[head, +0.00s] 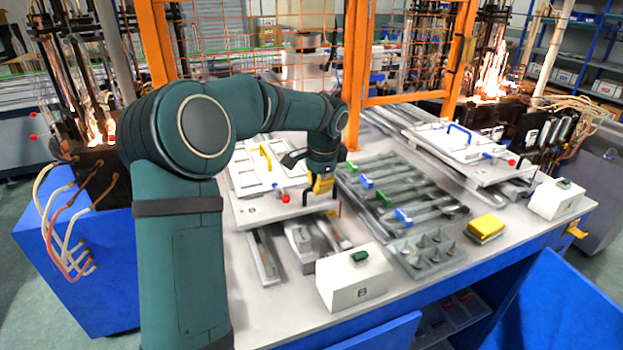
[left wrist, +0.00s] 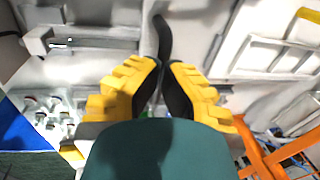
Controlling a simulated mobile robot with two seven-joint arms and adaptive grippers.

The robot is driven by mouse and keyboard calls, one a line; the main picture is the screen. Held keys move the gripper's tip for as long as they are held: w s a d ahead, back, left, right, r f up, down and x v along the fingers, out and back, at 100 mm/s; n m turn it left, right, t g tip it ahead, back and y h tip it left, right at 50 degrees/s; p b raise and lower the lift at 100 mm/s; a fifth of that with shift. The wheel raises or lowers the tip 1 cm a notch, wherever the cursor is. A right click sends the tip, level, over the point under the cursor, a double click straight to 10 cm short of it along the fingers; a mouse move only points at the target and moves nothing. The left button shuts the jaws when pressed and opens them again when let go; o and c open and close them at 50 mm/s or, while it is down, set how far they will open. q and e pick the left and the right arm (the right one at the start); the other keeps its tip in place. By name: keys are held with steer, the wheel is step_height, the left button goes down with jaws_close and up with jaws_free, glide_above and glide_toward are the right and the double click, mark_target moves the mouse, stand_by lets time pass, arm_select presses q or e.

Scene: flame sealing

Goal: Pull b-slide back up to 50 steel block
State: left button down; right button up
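A slide with a white plate (head: 250,210) lies on the left of the bench, with a yellow handle (head: 265,157) on it. I cannot read which slide is b-slide. My left gripper (head: 322,185) is over the right side of this slide, pointing down. In the left wrist view, its yellow fingers with black pads (left wrist: 163,68) are close together around a dark curved handle (left wrist: 164,38). Grey steel blocks (head: 299,240) lie in front of the slide; no 50 mark is legible. My right gripper is not in view.
A second slide with a blue handle (head: 459,132) is at the right. Between them lies a rack of steel bars (head: 415,190) with green and blue pieces. A white box with a green button (head: 352,280), a grey tray (head: 428,253) and a yellow block (head: 486,228) stand near the front edge.

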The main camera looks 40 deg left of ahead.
arm_select(q)
steer(key=s+d, duration=0.2)
steer(key=d, duration=0.3)
steer(key=shift+s+d+f+b, duration=0.15)
steer(key=shift+s+d+b, duration=0.05)
steer(key=shift+s+b, duration=0.2)
steer(key=c, duration=1.6)
jaws_free()
steer(key=shift+s+d, duration=0.15)
steer(key=shift+d, duration=0.05)
steer(key=o, duration=0.6)
steer(key=shift+a, duration=0.1)
steer(key=r, duration=0.4)
steer(key=d+r, duration=0.1)
steer(key=r, duration=0.3)
steer(key=s+d+r, duration=0.1)
steer(key=r, duration=0.3)
